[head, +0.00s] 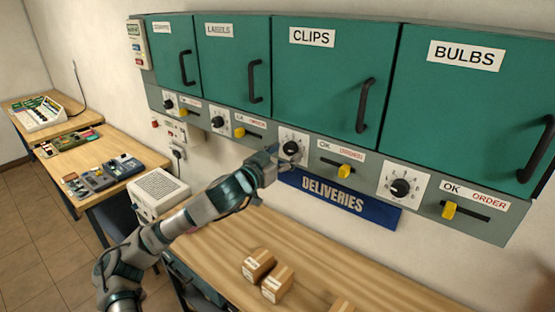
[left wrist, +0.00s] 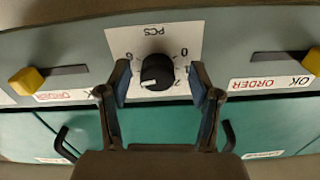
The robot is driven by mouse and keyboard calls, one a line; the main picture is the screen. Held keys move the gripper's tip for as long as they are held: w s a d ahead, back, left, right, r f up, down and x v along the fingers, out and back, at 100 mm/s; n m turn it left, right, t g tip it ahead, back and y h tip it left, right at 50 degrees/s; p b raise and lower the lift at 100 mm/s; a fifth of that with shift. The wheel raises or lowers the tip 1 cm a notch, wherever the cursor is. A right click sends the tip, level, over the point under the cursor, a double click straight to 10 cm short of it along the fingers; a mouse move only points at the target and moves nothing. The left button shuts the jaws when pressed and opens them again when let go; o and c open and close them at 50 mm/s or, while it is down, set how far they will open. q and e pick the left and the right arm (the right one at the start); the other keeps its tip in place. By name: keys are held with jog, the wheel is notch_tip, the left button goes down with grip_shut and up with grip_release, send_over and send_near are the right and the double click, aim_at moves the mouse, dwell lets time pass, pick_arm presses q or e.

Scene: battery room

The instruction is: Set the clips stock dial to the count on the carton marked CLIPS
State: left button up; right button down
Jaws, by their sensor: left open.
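The clips dial (head: 292,146) is a black knob on a white plate below the cabinet door labelled CLIPS (head: 312,37). My left gripper (head: 284,157) is open at this dial. In the left wrist view the knob (left wrist: 157,72) sits between the two open fingers (left wrist: 162,82), with a gap on each side. That view is upside down; the knob's white mark points to its lower left. Small cartons (head: 258,264) stand on the wooden table, another carton (head: 277,284) beside it and a third (head: 343,305) cut by the bottom edge. Their print is too small to read.
Yellow sliders (head: 345,171) sit beside the dials. The bulbs dial (head: 401,187) is to the right. A blue DELIVERIES sign (head: 340,198) hangs just under the clips dial. A white box (head: 158,192) stands at left. Black door handles (head: 366,105) stick out above.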

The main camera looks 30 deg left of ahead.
pick_arm(q)
jog(key=s+a, duration=0.1)
jog(key=s, duration=1)
jog(key=shift+s+f, duration=0.15)
jog(key=shift+s, duration=0.1)
